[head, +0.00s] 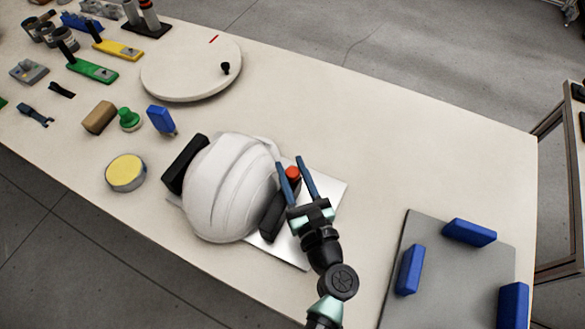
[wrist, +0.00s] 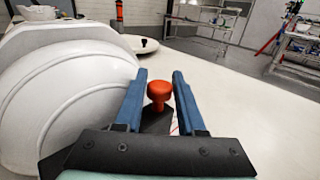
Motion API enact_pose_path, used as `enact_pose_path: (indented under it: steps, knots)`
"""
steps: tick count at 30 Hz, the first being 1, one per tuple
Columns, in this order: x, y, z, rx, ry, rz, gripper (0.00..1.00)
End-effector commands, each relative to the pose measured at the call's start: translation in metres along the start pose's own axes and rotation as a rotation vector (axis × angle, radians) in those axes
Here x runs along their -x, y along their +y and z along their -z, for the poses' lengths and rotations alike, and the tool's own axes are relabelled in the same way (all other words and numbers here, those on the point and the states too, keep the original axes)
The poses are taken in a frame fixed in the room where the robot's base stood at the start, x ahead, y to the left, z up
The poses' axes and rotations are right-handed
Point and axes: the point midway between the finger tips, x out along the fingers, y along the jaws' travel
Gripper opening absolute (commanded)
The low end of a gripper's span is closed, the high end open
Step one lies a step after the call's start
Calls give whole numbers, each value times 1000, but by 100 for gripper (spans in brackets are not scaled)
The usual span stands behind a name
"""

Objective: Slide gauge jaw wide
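A white helmet shell (head: 232,188) sits on a light plate (head: 329,191) between two black jaws of the gauge. The left jaw (head: 184,164) stands close against the shell's left side. The right jaw (head: 273,216) is by the shell's right side, partly hidden by my gripper; I cannot tell whether it touches the shell. A red knob (head: 293,173) rises at the right jaw's far end. My gripper (head: 288,161) is open, with its blue fingers on either side of the knob. The wrist view shows the red knob (wrist: 159,92) between the fingers, with the shell (wrist: 70,85) at left.
A grey board (head: 458,268) with blue blocks lies at the right. A round white turntable (head: 192,72) with a black knob stands at the back. A yellow-topped disc (head: 126,172), blue block (head: 160,120) and several tools are at left. The table behind the gauge is clear.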

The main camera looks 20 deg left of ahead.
Motion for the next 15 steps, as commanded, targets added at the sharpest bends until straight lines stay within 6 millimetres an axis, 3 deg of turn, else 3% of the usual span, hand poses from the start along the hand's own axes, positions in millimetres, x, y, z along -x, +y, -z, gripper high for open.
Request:
enact_pose_path:
  steps: [1,6,15]
  knots:
    - [0,0,0,0,0,0,28]
    - [0,0,0,0,0,0,0]
    - [0,0,0,0,0,0,0]
